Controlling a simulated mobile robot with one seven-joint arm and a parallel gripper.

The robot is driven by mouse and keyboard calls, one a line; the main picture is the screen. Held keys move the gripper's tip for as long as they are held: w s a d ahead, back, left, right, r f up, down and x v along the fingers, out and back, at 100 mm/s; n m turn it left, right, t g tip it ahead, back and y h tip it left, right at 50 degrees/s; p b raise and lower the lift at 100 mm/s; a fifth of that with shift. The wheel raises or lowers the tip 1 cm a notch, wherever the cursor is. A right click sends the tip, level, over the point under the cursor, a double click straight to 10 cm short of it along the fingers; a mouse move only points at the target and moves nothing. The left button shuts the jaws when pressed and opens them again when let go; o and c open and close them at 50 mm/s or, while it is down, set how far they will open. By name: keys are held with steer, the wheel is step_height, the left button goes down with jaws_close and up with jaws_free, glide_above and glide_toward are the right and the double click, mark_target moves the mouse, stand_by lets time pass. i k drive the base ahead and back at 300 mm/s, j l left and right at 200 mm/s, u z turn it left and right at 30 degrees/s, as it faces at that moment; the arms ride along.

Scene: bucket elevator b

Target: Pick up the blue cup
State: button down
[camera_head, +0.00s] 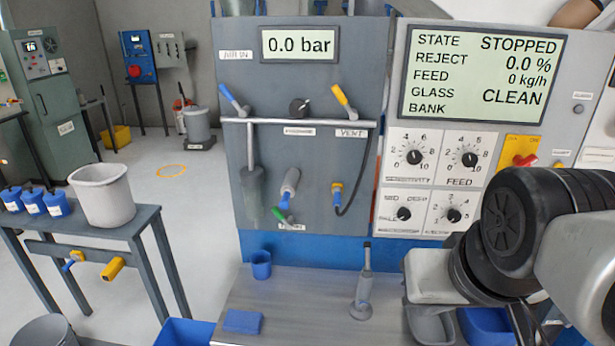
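A small blue cup (261,264) stands upright on the left back part of the metal bench (285,308), close to the blue lower panel of the machine. Nothing touches it. Several more blue cups (33,202) stand in a row on the side table at the left. My arm comes in at the right edge, well to the right of the single cup. I cannot make out my gripper's fingers in this view.
A blue flat block (243,321) lies in front of the cup. A grey upright tool (363,285) stands to its right. Left are a blue bin (183,333) and a side table (88,229) with a pale bucket (103,195). The bench between cup and tool is clear.

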mark_target(260, 260)
steer(key=i+j+u, duration=0.25)
steer(key=j, duration=0.15)
steer(key=i+j+u, duration=0.2)
steer(key=j, duration=0.2)
steer(key=i+j+u, duration=0.1)
steer(key=j+u, duration=0.15)
steer(key=j, duration=0.1)
